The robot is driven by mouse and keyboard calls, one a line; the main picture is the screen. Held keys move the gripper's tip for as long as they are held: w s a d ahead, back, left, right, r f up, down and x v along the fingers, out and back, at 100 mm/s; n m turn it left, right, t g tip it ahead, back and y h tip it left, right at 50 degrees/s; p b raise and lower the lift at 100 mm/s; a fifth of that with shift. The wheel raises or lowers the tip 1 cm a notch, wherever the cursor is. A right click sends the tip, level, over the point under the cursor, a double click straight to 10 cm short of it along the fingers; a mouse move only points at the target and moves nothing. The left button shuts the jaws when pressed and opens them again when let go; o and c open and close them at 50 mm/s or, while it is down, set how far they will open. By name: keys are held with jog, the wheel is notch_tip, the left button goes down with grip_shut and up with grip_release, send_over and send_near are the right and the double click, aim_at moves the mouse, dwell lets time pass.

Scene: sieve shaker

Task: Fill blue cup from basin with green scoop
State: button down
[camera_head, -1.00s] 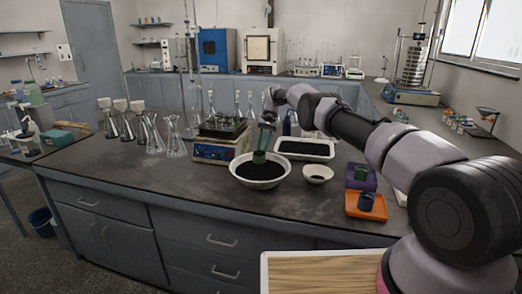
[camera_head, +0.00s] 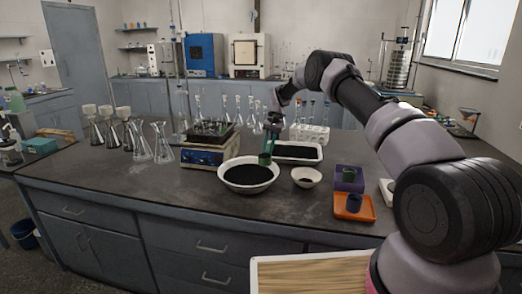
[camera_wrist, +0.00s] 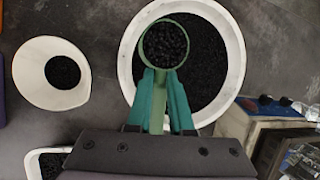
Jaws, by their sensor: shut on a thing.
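My gripper (camera_head: 268,140) is shut on the green scoop (camera_head: 265,159). In the wrist view my gripper's teal fingers (camera_wrist: 162,85) clasp its handle, and the round scoop cup (camera_wrist: 143,47) is full of black granules. The white basin (camera_head: 250,188) holds more black granules; its rim also shows in the wrist view (camera_wrist: 238,55). The scoop appears over the back right part of the basin; its exact height above the granules is hard to tell. The blue cup (camera_head: 354,203) stands upright on an orange tray (camera_head: 340,214) to the right; its inside is not clear.
A small white bowl (camera_head: 306,185) with some black granules sits right of the basin. A white tray (camera_head: 321,154) of black material lies behind. A green cup (camera_head: 348,175) sits on a purple holder (camera_head: 340,185). A balance-like device (camera_head: 205,158) and flasks stand left.

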jog(key=s+d, duration=0.5)
jog(key=d, duration=0.6)
jog(key=s+d, duration=0.4)
jog(key=d, duration=0.7)
jog(key=s+d, duration=0.5)
jog(key=d, duration=0.6)
jog(key=s+a+n+t+h, duration=0.2)
jog(key=s+t, duration=0.7)
jog(key=t, duration=1.1)
jog(key=shift+s+f+t+h, duration=0.2)
jog(key=shift+s+t+h, duration=0.2)
jog(key=shift+h, duration=0.5)
dwell(0.5)
jog(key=shift+w+d+r+g+y, duration=0.1)
jog(key=shift+w+r+g, duration=0.25)
jog(key=shift+g, duration=0.3)
jog(key=shift+w+d+r+g+y, duration=0.15)
jog(key=shift+w+g, duration=0.25)
jog(key=shift+g, duration=0.3)
jog(key=shift+w+d+r+g+y, duration=0.1)
jog(key=shift+w+r+g, duration=0.1)
jog(key=shift+w+g, duration=0.35)
